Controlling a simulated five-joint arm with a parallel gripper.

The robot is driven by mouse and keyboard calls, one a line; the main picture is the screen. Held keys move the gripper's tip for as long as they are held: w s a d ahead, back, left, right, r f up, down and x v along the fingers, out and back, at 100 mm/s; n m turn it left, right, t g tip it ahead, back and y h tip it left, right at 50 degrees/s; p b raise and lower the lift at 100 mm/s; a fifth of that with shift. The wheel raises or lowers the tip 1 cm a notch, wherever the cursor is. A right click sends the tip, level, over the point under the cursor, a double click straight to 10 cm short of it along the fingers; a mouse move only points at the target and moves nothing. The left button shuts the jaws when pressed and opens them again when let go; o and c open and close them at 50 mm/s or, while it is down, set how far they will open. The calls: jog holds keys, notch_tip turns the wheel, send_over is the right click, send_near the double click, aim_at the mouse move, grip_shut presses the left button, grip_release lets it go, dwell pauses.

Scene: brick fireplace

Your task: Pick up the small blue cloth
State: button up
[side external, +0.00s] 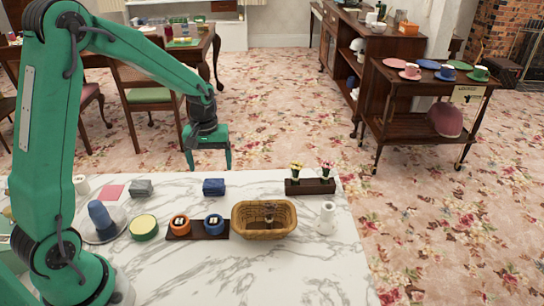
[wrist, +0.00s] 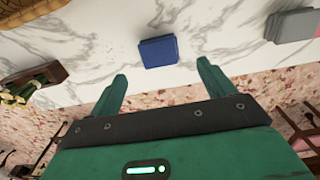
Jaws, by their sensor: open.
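The small blue cloth (side external: 213,187) is a folded, dark blue block near the back edge of the white marble table, left of the flower planter. In the wrist view the blue cloth (wrist: 158,52) lies flat on the marble, ahead of the fingertips and between their lines. My gripper (side external: 208,165) is open and empty, above and behind the cloth near the table's back edge. In the wrist view my gripper (wrist: 161,70) shows two green fingers spread apart, touching nothing.
A grey folded cloth (side external: 141,188) and a pink cloth (side external: 112,191) lie to the left. The planter (side external: 310,186) stands right. In front are a wicker basket (side external: 264,232) and a dark tray (side external: 205,236) with orange and blue round items. The marble around the blue cloth is clear.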

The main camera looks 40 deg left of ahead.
aim_at(213, 182)
jog(key=shift+f, duration=1.3)
jog(key=shift+f, duration=2.6)
jog(key=c, duration=1.1)
jog(key=shift+r, duration=0.2)
